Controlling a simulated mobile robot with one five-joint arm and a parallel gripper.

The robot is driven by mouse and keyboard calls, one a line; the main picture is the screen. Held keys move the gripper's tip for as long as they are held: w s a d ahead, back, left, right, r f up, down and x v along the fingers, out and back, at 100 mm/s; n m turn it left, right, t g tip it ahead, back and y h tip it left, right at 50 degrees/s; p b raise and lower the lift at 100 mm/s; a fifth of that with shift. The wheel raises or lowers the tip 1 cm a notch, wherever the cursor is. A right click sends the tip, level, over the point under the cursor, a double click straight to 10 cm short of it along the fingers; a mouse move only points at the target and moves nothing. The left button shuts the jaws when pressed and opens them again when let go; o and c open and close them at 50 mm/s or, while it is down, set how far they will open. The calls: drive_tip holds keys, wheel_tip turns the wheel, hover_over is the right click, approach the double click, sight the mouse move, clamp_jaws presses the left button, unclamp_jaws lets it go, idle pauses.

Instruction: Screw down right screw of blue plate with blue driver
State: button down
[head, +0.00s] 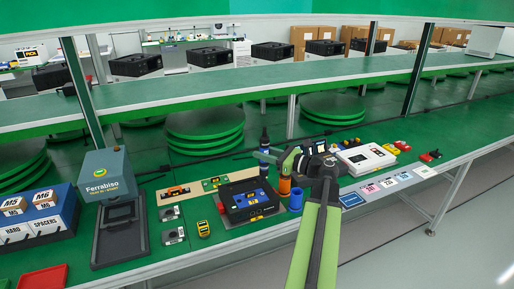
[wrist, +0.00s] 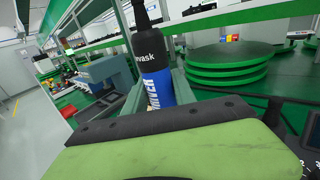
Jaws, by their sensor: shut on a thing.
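My gripper (head: 266,156) is shut on the blue driver (head: 264,168), which has a black upper part and stands about upright. In the wrist view the driver (wrist: 158,86) sits between the fingers, with white lettering on its blue body. Its lower end is hidden there. A black unit (head: 238,211) stands on the bench, left of and below the gripper in the head view. A blue plate (head: 246,194) with yellow marks appears on top of it. The right screw is too small to make out, and I cannot tell whether the driver touches the plate.
An orange holder (head: 285,186) and a blue holder (head: 296,200) stand right of the black unit. A yellow meter (head: 203,229) lies at its left. A white device (head: 366,159) is at the right. A grey-blue Ferrabiso box (head: 107,176) stands left.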

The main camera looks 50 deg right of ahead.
sight(262, 166)
drive_tip(key=shift+w+r+p, duration=0.2)
drive_tip(key=shift+r+p, duration=0.85)
drive_tip(key=shift+r, duration=0.05)
drive_tip(key=shift+a+f+b, duration=0.1)
drive_tip(key=shift+f+b, duration=1)
drive_tip(key=shift+b, duration=0.05)
wheel_tip(262, 166, down, 5)
drive_tip(key=b, duration=0.4)
drive_tip(key=shift+r, duration=0.2)
drive_tip(key=shift+f+b, duration=0.75)
drive_tip(key=shift+b, duration=0.3)
drive_tip(key=shift+r, duration=0.1)
wheel_tip(262, 166, up, 6)
drive_tip(key=p, duration=0.6)
drive_tip(key=shift+w, duration=0.1)
